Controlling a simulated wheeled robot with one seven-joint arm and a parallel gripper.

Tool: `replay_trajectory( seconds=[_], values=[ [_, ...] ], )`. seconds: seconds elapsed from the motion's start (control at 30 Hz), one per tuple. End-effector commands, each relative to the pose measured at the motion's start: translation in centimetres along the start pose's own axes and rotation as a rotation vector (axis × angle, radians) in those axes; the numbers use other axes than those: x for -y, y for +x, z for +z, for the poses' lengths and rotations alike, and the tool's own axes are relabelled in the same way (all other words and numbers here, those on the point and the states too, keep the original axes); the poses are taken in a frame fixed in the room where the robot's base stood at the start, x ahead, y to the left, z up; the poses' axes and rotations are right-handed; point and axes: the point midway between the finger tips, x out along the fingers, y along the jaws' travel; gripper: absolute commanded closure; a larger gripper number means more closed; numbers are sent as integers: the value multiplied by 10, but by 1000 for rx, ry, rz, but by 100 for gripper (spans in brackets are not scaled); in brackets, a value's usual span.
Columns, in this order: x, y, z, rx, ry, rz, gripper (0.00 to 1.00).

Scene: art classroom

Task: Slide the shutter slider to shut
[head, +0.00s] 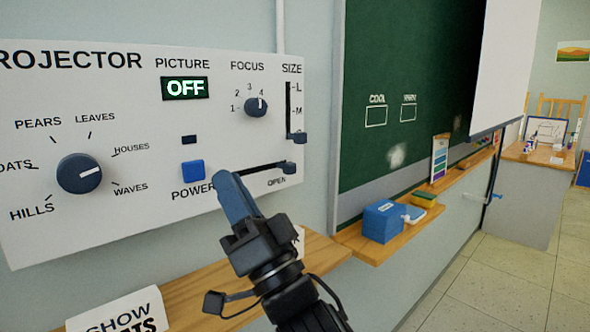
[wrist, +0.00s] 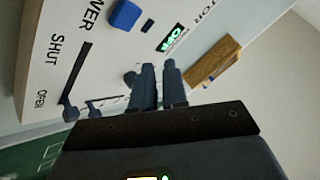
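The white projector panel (head: 120,215) fills the left of the head view. Its shutter slider knob (head: 290,167) is dark blue and sits at the OPEN end of a black slot. In the wrist view the knob (wrist: 71,113) is also at the OPEN end, with the SHUT label at the slot's other end. My gripper (head: 228,182) is in front of the panel, between the blue power button and the slider knob, apart from the knob. It hides the SHUT end in the head view. Its fingers (wrist: 160,68) are close together with nothing seen between them.
The blue power button (head: 193,171) is left of my fingers. The focus knob (head: 256,106) and size slider knob (head: 297,137) are above. A wooden ledge (head: 322,248) runs below the panel. A blue box (head: 381,224) sits on the chalkboard's ledge to the right. The picture display reads OFF.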

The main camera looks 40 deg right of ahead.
Motion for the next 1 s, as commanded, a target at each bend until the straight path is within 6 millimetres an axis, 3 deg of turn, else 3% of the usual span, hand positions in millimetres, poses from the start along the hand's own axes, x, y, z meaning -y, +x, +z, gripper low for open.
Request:
replay_trajectory(
  seconds=[0.17,0.3,0.43,0.57,0.73,1.0],
  values=[
    [-55,8,-45,-17,-122,210,69],
    [-100,6,-80,64,-237,395,56],
    [-125,-2,-101,211,-335,487,51],
    [-132,-14,-113,405,-442,490,51],
    [-124,-30,-116,623,-571,395,51],
    [-116,-36,-112,736,-646,307,51]
  ],
)
